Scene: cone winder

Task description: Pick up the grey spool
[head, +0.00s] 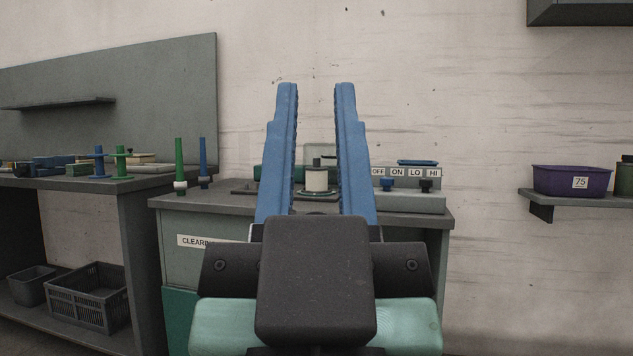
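My gripper (316,90) is open in the middle of the head view, with its two blue fingers pointing up and away. The gap between the fingers looks empty. Through that gap I see a cream-wound spool with a dark grey top (316,178) standing upright on the machine behind. It looks farther away than the fingers, and I cannot tell how far. It may be the grey spool; no other grey spool is clearly seen. The fingers hide what is on either side of it.
The left table (60,184) holds blue and green spools (121,162). A purple bin (571,180) sits on the right shelf (600,201).

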